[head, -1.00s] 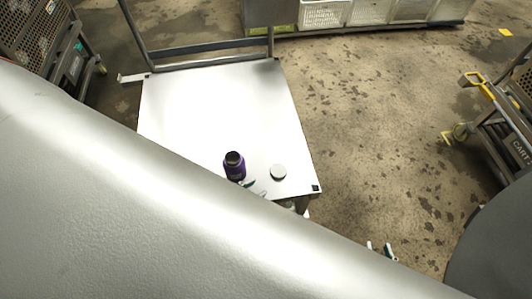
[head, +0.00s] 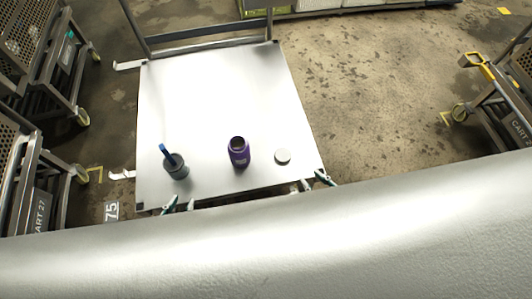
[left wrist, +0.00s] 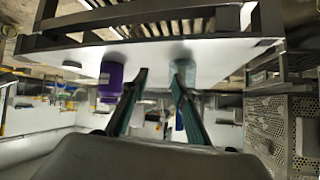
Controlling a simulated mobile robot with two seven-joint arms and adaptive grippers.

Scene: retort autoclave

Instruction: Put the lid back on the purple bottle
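The purple bottle (head: 239,154) stands upright on the white table (head: 215,95), its dark mouth uncovered. The lid (head: 283,156), a small pale disc, lies flat on the table just right of the bottle. My left gripper (head: 179,204) is at the table's near edge, left of the bottle, with its fingers apart and empty. In the left wrist view, which is upside down, the bottle (left wrist: 111,80) is left of the spread fingers (left wrist: 157,78). My right gripper (head: 314,181) is at the near right corner, close to the lid, its fingertips apart.
A dark grey cup (head: 177,168) holding a blue stick stands on the table left of the bottle, near my left gripper. The far part of the table is clear. Carts stand left (head: 48,180) and right (head: 500,100). A large grey surface of mine hides the foreground.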

